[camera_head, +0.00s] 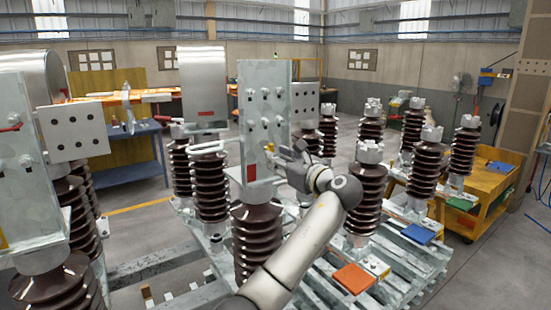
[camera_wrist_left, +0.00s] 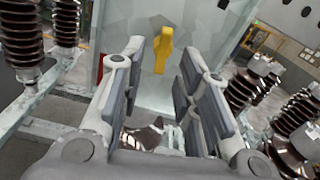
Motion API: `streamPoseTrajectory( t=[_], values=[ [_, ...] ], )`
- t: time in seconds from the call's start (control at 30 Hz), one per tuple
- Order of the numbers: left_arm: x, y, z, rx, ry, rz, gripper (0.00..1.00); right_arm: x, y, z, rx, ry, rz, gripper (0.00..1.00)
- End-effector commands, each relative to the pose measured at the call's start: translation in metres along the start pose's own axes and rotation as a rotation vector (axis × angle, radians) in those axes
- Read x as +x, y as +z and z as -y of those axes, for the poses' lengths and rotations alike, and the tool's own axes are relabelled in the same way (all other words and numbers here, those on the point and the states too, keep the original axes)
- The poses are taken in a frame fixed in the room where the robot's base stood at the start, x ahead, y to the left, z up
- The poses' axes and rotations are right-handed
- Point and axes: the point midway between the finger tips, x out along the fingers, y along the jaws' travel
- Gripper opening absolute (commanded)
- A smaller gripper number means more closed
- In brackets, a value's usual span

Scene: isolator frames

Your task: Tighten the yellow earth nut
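The yellow earth nut (camera_wrist_left: 163,50) shows in the left wrist view as an upright yellow piece with a rounded, wider top, against a grey metal plate. My left gripper (camera_wrist_left: 160,78) is open. Its two dark-padded fingers stand on either side of the yellow piece in the picture, with nothing seen between the pads; how far it is from the plate I cannot tell. In the head view the left gripper (camera_head: 285,162) is at the lower right of the tall metal plate (camera_head: 262,85), which bears several bolts. The yellow piece is not clear there. My right gripper is not in view.
Brown ribbed insulators (camera_head: 257,240) stand under and around the plate on a slatted metal frame (camera_head: 400,275). A second bolted metal plate (camera_head: 22,190) is at the left. An orange pad (camera_head: 354,278) lies at the lower right. A yellow cart (camera_head: 485,185) stands farther right.

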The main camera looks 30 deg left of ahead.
Motion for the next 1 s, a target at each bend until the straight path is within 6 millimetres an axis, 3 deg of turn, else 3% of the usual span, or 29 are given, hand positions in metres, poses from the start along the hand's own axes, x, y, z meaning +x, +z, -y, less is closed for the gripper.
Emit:
streamPoseTrajectory(
  t=[0.2, 0.43, 0.9, 1.0],
  values=[
    [-0.05, -0.001, 0.001, 0.0, -0.005, -0.001, 0.3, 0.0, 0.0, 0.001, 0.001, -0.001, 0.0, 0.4],
    [-0.086, -0.002, 0.001, 0.002, -0.002, -0.002, 0.3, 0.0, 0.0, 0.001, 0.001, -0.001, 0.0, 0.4],
    [-0.096, -0.003, 0.001, 0.003, -0.001, -0.001, 0.3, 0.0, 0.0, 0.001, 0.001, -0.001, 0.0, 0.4],
    [-0.093, -0.024, 0.004, 0.004, -0.018, -0.018, 0.3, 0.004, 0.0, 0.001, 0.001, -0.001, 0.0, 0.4]
  ],
)
